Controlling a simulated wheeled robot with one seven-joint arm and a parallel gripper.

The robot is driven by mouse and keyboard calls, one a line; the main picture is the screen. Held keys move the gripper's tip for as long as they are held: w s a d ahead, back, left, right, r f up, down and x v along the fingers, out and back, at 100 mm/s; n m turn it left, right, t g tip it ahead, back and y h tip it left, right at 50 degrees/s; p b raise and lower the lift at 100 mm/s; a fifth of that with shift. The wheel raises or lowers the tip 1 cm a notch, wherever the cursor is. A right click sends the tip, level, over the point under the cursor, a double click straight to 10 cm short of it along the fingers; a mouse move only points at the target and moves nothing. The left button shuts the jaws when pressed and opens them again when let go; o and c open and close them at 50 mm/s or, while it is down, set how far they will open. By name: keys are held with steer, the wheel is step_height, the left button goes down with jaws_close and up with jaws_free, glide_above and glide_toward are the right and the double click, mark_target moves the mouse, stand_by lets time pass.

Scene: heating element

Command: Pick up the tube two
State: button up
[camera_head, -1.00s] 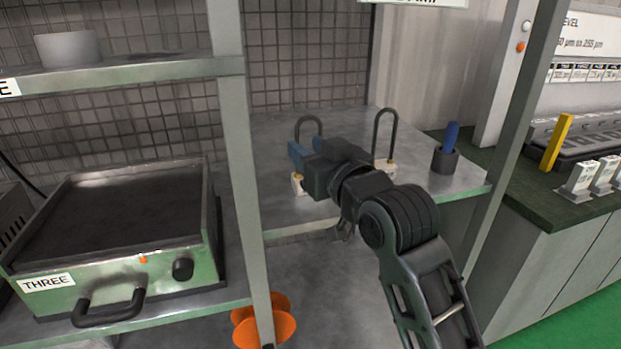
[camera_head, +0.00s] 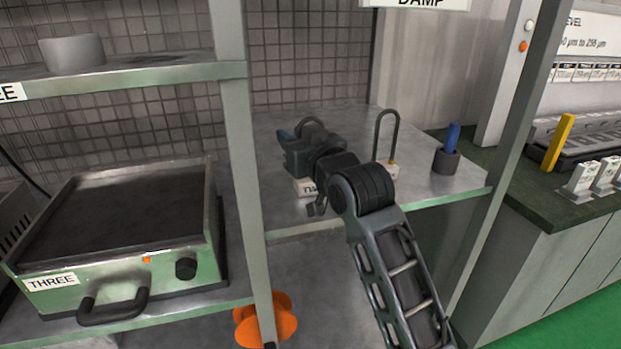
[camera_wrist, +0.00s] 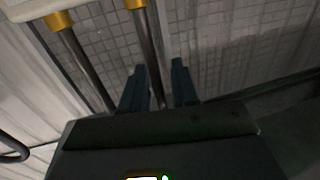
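A dark U-shaped tube (camera_head: 311,121) stands on the metal shelf, its base a pale block (camera_head: 306,187) with a label that is partly hidden and not readable. A similar tube (camera_head: 386,128) stands to its right. I cannot read which is tube two. My gripper (camera_head: 284,138) is at the left tube and hides much of it. In the wrist view, the fingers (camera_wrist: 160,86) are apart, with one dark leg (camera_wrist: 151,55) appearing to run between them. The other leg (camera_wrist: 86,66) lies left of them. Gold fittings show at the top. I cannot tell whether the fingers touch the tube.
The shelf (camera_head: 440,185) has a dark cup with a blue object (camera_head: 446,160) on its right. A grey post (camera_head: 241,150) stands left of my arm. A hot plate (camera_head: 115,225) marked THREE is further left. An orange spool (camera_head: 266,319) sits below. A tiled wall is behind.

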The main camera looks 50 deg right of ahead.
jaws_close()
stand_by(1.1)
